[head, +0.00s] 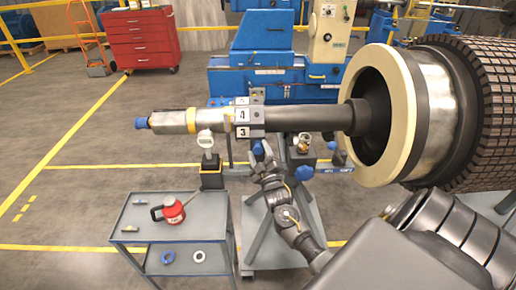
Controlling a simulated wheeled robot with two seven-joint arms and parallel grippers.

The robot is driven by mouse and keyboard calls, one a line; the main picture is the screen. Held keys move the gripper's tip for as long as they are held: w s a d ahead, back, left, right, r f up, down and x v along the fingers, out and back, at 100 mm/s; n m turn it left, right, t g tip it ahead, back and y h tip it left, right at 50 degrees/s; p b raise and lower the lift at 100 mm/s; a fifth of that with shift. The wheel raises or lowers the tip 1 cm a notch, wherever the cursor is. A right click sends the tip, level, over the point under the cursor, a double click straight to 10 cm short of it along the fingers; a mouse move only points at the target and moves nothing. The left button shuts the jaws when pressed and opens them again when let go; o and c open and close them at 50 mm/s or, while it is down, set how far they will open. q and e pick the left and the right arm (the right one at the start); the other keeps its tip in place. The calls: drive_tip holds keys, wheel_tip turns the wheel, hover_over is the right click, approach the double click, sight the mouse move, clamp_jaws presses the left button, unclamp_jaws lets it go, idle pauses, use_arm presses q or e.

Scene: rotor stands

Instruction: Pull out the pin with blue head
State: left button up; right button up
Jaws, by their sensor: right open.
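A small blue head (257,147) shows just under the numbered block on the rotor shaft (305,117); it looks like the blue pin head, and its shank is hidden. My right gripper (262,154) is open at this blue head, its arm reaching up from the lower right. The fingers are small, and I cannot tell whether they touch the head. Other blue parts are a cap (141,123) on the shaft's left end and a knob (304,173) on the stand, right of my gripper. My left gripper is out of view.
The large rotor (440,110) fills the right. Open floor lies at left.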

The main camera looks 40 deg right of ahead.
drive_tip(key=shift+w+d+r, duration=0.1)
drive_tip(key=shift+w+d, duration=0.1)
drive_tip(key=shift+w, duration=0.3)
